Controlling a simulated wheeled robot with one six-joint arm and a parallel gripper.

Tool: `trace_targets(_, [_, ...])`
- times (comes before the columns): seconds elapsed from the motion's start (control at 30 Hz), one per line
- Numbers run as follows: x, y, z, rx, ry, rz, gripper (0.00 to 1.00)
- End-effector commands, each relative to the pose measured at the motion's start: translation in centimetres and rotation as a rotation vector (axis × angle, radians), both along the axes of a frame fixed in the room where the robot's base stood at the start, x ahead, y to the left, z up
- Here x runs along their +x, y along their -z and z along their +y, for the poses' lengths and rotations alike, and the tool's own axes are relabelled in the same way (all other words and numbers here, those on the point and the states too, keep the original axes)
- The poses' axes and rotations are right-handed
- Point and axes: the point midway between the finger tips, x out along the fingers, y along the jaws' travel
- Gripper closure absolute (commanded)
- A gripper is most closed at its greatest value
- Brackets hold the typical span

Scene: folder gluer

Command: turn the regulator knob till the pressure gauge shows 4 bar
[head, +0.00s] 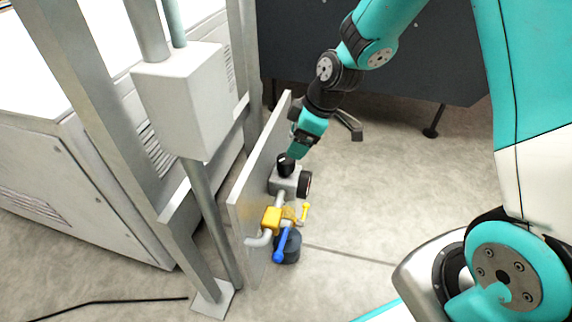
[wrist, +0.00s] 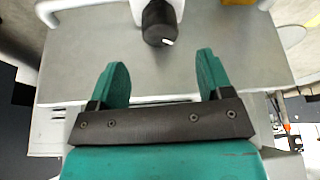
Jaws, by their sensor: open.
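The regulator knob (head: 285,164) is a black cylinder on top of a grey regulator body (head: 284,182) fixed to an upright grey panel. In the wrist view the knob (wrist: 158,24), with a small white mark, is near the top, beyond the fingertips. The pressure gauge (head: 304,185) is a dark round case on the regulator's right side; its face is turned away and I cannot read it. My gripper (head: 297,150) is just above the knob in the head view. In the wrist view my gripper (wrist: 161,62) has its teal fingers wide apart, with nothing between them.
Below the regulator are a yellow valve block (head: 271,218), a small yellow lever (head: 305,211) and a blue lever (head: 281,244). The panel (head: 250,200) stands beside a metal post with a grey box (head: 180,100).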

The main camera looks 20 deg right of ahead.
Motion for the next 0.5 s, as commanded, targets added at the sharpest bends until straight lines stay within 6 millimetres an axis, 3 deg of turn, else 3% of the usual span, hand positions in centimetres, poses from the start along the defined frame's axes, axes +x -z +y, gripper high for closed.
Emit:
trace_targets(0.03, [0.1,1.7,0.4,0.000,-0.002,0.004,0.27])
trace_targets(0.2, [0.8,4.7,1.6,0.000,-0.001,0.002,0.27])
trace_targets(0.5, [1.3,6.8,2.5,0.000,0.001,0.000,0.27])
